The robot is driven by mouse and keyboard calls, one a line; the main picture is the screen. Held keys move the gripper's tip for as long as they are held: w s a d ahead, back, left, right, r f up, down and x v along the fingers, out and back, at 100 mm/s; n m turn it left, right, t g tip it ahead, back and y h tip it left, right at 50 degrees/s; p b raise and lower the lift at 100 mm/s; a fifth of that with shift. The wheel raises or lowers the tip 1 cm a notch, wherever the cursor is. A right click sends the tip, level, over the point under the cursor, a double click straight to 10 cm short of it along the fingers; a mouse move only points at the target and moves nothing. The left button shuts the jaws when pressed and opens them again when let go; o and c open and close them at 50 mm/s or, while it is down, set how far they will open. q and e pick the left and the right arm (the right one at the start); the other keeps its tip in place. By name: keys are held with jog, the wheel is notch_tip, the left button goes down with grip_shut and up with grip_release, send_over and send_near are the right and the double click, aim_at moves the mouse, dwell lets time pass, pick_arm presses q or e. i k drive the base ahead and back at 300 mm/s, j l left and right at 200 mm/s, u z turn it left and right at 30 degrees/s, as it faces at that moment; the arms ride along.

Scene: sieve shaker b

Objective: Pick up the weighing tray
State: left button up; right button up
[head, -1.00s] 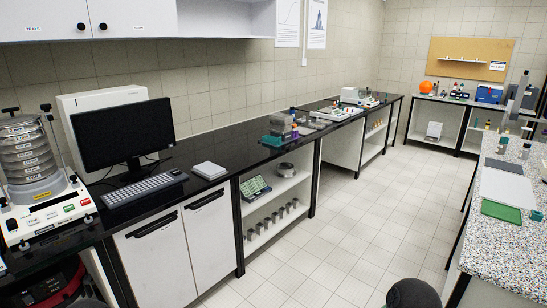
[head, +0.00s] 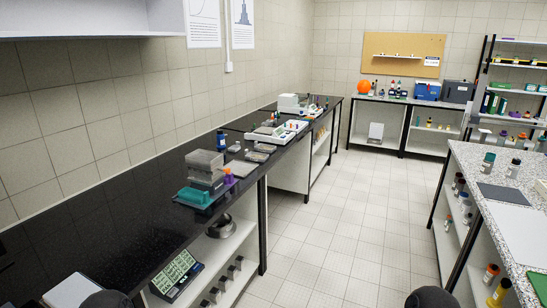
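No weighing tray can be told for certain in the head view. Small flat pieces (head: 258,156) lie on the black left bench in front of a white instrument (head: 277,132), and one of them may be the tray; they are too small to tell. Neither of my grippers shows. Dark rounded parts at the bottom edge look like parts of my own arms.
The black bench (head: 110,222) runs along the left wall, with a grey block on a teal base (head: 205,180) near its front edge. A speckled bench (head: 500,165) stands at right. The tiled aisle (head: 340,215) between them is clear. A shelf bench (head: 395,100) stands at the back.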

aim_at(234, 148)
jog(key=i+l+u, duration=0.1)
jog(key=i, duration=0.65)
jog(key=i+l, duration=0.15)
jog(key=i, duration=0.6)
jog(key=u, duration=0.05)
